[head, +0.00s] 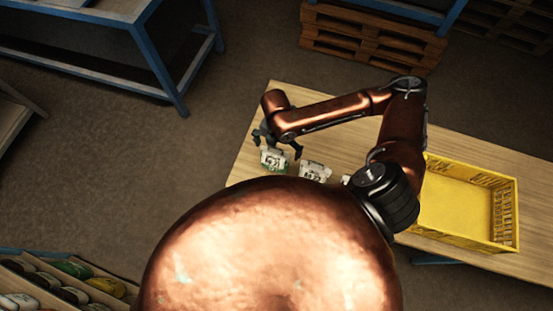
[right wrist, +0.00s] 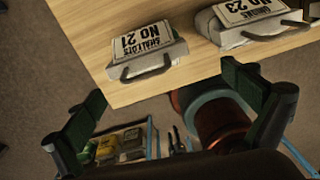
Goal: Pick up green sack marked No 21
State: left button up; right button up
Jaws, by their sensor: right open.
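The sack marked No 21 (head: 273,160) lies near the left end of the wooden table, with a little green showing around its white label. In the right wrist view the No 21 sack (right wrist: 150,62) shows upside down, its label reading "Shallots No 21", with a dark handle on its near side; its cloth looks greyish there. My right gripper (head: 278,143) is open and empty, close to this sack in the head view. In the right wrist view its two fingers (right wrist: 163,90) are spread wide, and the sack lies beyond them, apart from both. My left gripper is not in view.
A sack marked No 23 (right wrist: 258,30) lies beside No 21. A yellow crate (head: 508,215) stands at the table's right. A rack with several sacks (head: 75,268) is at lower left. Pallets (head: 370,40) lie behind. My own copper-coloured body hides the table's near part.

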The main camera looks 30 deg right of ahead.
aim_at(275, 152)
jog(key=shift+w+d+r, duration=0.1)
jog(key=shift+w+r, duration=0.75)
jog(key=shift+w, duration=0.05)
jog(key=shift+w+n+t, duration=0.2)
jog(key=shift+n+t, duration=0.1)
notch_tip(275, 152, down, 7)
jog(key=shift+s+f, duration=0.15)
jog(key=shift+c, duration=0.4)
jog(key=c, duration=1.9)
